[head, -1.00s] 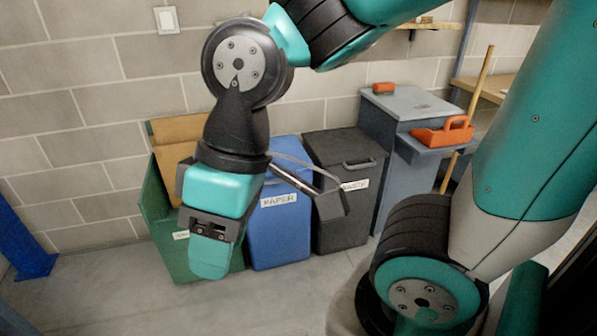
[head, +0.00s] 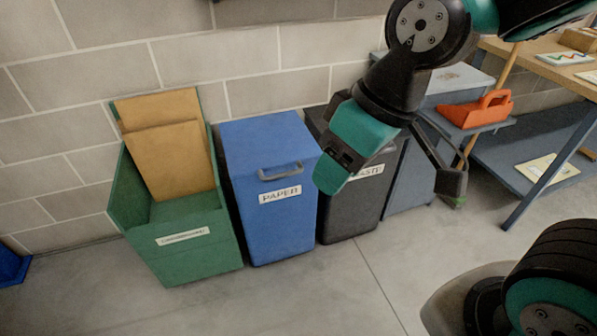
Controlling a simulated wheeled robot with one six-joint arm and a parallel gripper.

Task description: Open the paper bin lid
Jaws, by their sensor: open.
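The blue paper bin (head: 280,225) stands against the wall between a green bin and a dark bin, with a "PAPER" label on its front. Its lid (head: 262,140) is shut, and a grey handle (head: 280,172) shows at the lid's front edge. My gripper (head: 393,192) is open and empty, with its jaws spread. It hangs to the right of the paper bin, in front of the dark waste bin in the picture, apart from the handle. It hides much of the waste bin.
The open green bin (head: 190,262) on the left holds cardboard (head: 170,150). The dark waste bin (head: 345,222) stands close on the right. A workbench (head: 545,170) stands at the right.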

